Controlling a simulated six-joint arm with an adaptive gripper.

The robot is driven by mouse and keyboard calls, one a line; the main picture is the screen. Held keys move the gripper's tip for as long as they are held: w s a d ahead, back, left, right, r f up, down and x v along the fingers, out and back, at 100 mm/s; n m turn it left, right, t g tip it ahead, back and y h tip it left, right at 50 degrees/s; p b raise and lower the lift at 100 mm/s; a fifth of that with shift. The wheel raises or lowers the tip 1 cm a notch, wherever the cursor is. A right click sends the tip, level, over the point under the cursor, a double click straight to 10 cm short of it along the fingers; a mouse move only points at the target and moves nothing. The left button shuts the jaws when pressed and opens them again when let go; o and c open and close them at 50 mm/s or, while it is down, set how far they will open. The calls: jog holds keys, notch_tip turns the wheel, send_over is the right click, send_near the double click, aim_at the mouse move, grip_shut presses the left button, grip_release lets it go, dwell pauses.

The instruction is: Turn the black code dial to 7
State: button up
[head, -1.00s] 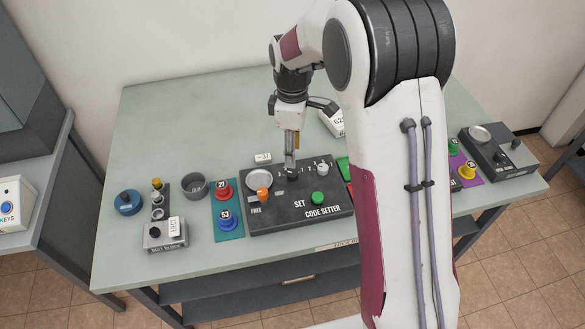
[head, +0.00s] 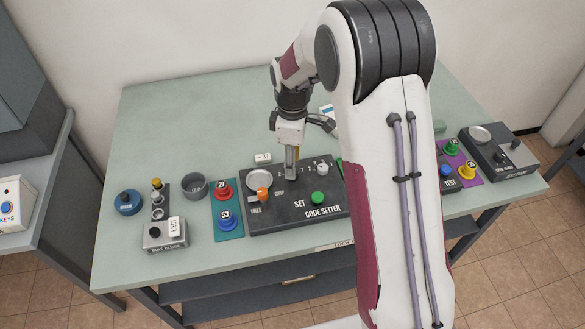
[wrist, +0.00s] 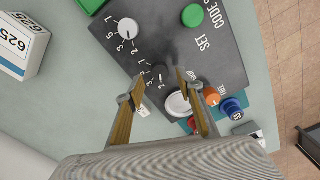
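The code setter (head: 260,215) is a dark box on the table. Its black code dial (wrist: 158,73) is a small dark knob with white numbers beside it in the wrist view. The pointer's setting is too small to read. My gripper (wrist: 160,86) is open, with a fingertip on either side of the dial in the wrist view; I cannot tell whether they touch it. In the head view my gripper (head: 291,174) points down at the box and hides the dial.
On the box are a white dial (wrist: 125,29), a green button (head: 318,198), an orange knob (head: 263,194) and a round pale dish (head: 259,178). A white block marked 625 (wrist: 20,45) stands nearby. Red and blue buttons are left of the box. The back left of the table is clear.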

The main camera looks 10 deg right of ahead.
jog(key=shift+f, duration=1.6)
grip_shut()
